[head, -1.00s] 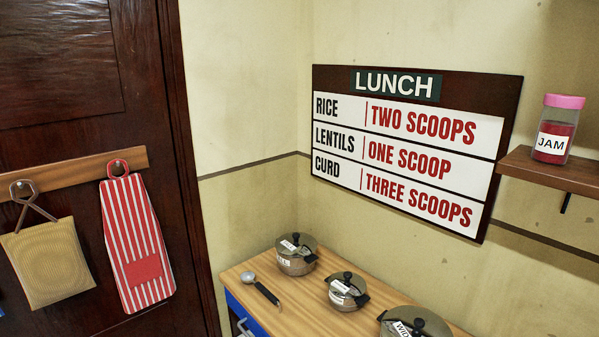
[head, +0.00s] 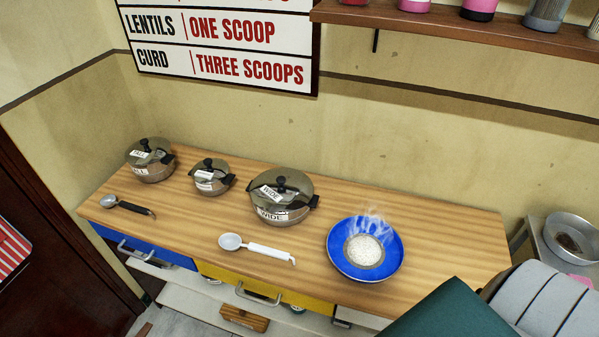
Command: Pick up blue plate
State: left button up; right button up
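The blue plate (head: 337,262) sits flat on the right half of the wooden counter in the head view. A steaming heap of white rice (head: 364,249) lies in its middle. Part of my own body or arm, dark green and grey, shows at the lower right, in front of the counter's right end. Neither gripper's fingers are in view, and nothing touches the plate.
Three lidded pots, the left one (head: 150,160), the small one (head: 211,177) and the wide one (head: 281,197), stand along the counter (head: 440,225). A black-handled scoop (head: 128,206) and a white-handled scoop (head: 257,247) lie in front. A metal bowl (head: 573,237) is at right.

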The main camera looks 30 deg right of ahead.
aim_at(382, 268)
jog(key=z, duration=1.55)
